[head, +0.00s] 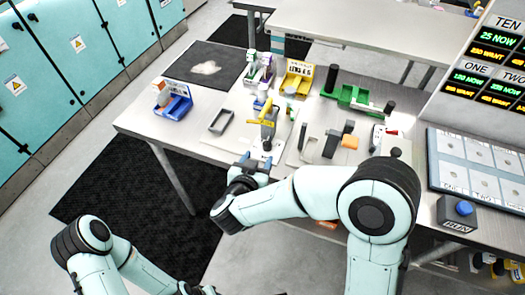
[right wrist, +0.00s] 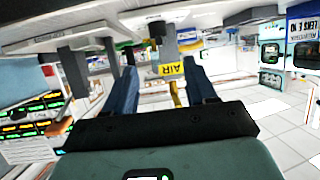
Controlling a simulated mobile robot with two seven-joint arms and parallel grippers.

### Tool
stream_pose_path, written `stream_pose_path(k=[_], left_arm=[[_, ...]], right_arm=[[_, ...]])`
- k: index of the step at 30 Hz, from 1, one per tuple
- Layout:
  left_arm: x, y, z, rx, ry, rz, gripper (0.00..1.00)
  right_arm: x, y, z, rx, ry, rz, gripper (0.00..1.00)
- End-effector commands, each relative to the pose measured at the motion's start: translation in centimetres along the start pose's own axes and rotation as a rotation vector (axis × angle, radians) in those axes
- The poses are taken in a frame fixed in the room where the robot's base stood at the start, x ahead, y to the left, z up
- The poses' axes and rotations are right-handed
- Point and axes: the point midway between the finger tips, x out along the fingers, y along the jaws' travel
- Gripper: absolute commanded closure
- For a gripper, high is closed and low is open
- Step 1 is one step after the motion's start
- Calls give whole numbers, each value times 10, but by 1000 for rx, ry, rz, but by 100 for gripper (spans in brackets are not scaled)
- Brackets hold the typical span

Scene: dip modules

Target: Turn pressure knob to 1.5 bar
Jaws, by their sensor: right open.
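The air station stands near the table's front edge, with a yellow AIR label (head: 267,122) on a grey upright. The label also shows upside down in the right wrist view (right wrist: 171,69). A dark knob-like part (right wrist: 156,30) shows beside it there; I cannot read any pressure setting. My right gripper (head: 256,164) is open just in front of the station's base. In the right wrist view its two blue fingers (right wrist: 163,85) stand apart on either side of the label, with nothing seen gripped. My left arm shows at the lower left, its gripper out of view.
A blue bin (head: 175,106), a grey tray (head: 221,121), a yellow bin (head: 297,79) and a green fixture (head: 352,97) stand on the table. A RUN button box (head: 459,213) and display panel (head: 490,70) are at the right.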

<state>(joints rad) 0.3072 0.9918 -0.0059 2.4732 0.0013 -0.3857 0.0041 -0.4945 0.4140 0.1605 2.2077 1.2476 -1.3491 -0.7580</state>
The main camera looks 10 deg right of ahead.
Motion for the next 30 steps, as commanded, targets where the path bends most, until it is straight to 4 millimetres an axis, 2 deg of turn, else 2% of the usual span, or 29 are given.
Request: stream_pose_path(k=[3, 9, 30], left_arm=[[2, -1, 1, 0, -1, 0, 62], [3, -1, 1, -1, -2, -1, 62], [3, -1, 1, 0, -2, -1, 62]], right_arm=[[-23, 0, 0, 0, 2, -3, 44], [-45, 0, 0, 0, 2, 0, 44], [-48, 0, 0, 0, 1, 1, 44]])
